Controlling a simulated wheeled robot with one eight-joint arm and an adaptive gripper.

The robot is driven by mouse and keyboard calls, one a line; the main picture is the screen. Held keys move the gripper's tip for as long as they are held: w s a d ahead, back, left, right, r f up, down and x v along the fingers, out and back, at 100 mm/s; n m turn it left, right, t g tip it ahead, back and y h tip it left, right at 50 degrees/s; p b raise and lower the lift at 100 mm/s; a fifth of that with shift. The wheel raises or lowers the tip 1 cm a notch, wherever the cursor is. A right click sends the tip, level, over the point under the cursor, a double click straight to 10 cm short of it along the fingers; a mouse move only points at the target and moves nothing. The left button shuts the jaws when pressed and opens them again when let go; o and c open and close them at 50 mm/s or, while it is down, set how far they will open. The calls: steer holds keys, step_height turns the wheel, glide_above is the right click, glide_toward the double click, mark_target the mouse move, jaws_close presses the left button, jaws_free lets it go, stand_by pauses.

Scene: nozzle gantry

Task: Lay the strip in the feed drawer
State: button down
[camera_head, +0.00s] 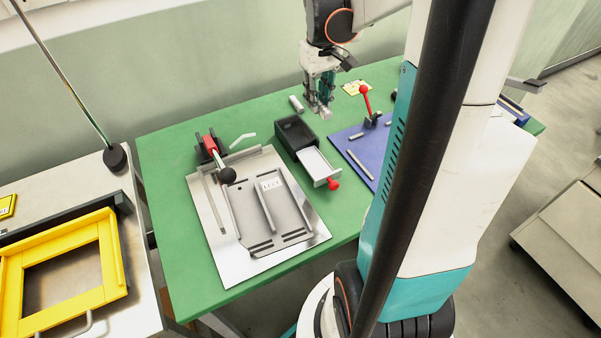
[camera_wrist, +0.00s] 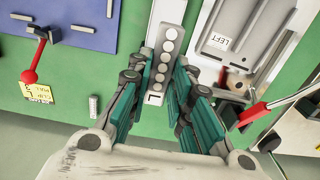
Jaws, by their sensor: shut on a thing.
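My gripper (camera_head: 321,106) hangs above the green table near the back end of the feed drawer's dark housing (camera_head: 291,130). Its teal fingers (camera_wrist: 166,88) are shut on a narrow grey strip (camera_wrist: 165,48) with a row of several round marks and a letter at its near end. The strip shows only as a small pale piece (camera_head: 325,113) in the head view. The feed drawer (camera_head: 318,163) is pulled out toward the front, with a pale tray and a red knob (camera_head: 333,184). In the wrist view the strip and fingers hide most of the housing.
A metal plate (camera_head: 210,230) with rails and a red clamp (camera_head: 208,146) lies left of the drawer. A blue mat (camera_head: 349,143) with a red-knobbed lever (camera_head: 364,90) lies right. A small grey cylinder (camera_head: 296,104) and a yellow card (camera_head: 356,88) are near my gripper.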

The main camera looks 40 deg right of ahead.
steer(key=shift+s+a+f, duration=0.4)
steer(key=shift+a+f, duration=0.1)
steer(key=shift+f, duration=0.1)
steer(key=b, duration=0.5)
glide_above(314, 163)
step_height(314, 163, down, 14)
steer(key=shift+w+d+f, duration=0.1)
steer(key=shift+f, duration=0.05)
steer(key=shift+f+b, duration=0.55)
steer(key=shift+f, duration=1.75)
steer(key=shift+f, duration=0.15)
steer(key=c, duration=1.4)
jaws_free()
steer(key=shift+c, duration=0.2)
step_height(314, 163, up, 12)
steer(key=p, duration=0.3)
steer(key=shift+p, duration=0.4)
